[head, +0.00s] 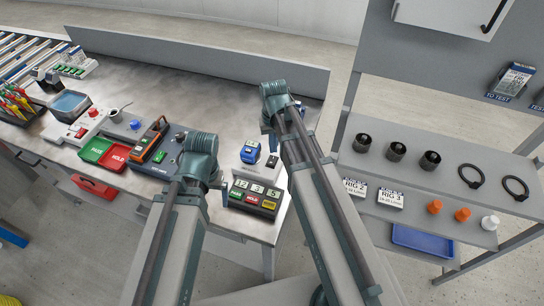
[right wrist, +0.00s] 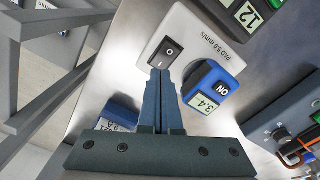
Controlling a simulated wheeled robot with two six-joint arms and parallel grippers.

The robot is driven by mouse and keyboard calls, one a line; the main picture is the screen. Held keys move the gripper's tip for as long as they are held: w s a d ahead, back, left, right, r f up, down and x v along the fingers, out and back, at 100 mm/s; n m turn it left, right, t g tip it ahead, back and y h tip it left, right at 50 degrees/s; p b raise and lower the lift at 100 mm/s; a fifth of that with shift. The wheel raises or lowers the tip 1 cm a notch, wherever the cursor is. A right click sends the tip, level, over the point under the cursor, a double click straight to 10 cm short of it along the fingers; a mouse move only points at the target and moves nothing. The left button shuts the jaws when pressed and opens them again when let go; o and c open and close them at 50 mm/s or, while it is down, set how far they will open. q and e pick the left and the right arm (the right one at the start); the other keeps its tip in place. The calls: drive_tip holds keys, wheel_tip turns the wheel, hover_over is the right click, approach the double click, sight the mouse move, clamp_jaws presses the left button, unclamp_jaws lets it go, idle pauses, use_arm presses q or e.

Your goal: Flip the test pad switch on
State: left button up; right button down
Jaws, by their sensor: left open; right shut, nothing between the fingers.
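The white test pad (head: 246,174) stands at the right end of the bench, with a blue meter (head: 250,152) on it. In the right wrist view the pad (right wrist: 187,30) carries a black rocker switch (right wrist: 171,52) and a label reading PAD 5.0 mm/s. I cannot tell which way the rocker is tipped. My right gripper (right wrist: 160,78) is shut and empty, its fingertips just at the lower edge of the switch; contact is unclear. The blue meter (right wrist: 212,86) beside it shows 3.4 and ON. My left gripper (head: 222,190) is open, left of the pad, its fingers mostly hidden.
A dark box with number displays and coloured buttons (head: 254,197) stands at the bench's front right corner. Green and red trays (head: 108,153) and a handheld tester (head: 152,140) are further left. A grey shelf (head: 400,180) with black rings stands at the right.

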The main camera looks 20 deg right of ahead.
sight(272, 159)
wheel_tip(272, 159, up, 4)
drive_tip(key=p, duration=0.3)
drive_tip(key=shift+f, duration=0.1)
drive_tip(key=shift+s+a, duration=0.3)
drive_tip(key=s+a+n+h, duration=0.1)
drive_tip(key=s+a+n, duration=0.3)
drive_tip(key=s+a, duration=0.6)
drive_tip(key=s, duration=0.3)
drive_tip(key=shift+s+n, duration=0.3)
drive_tip(key=shift+s, duration=0.05)
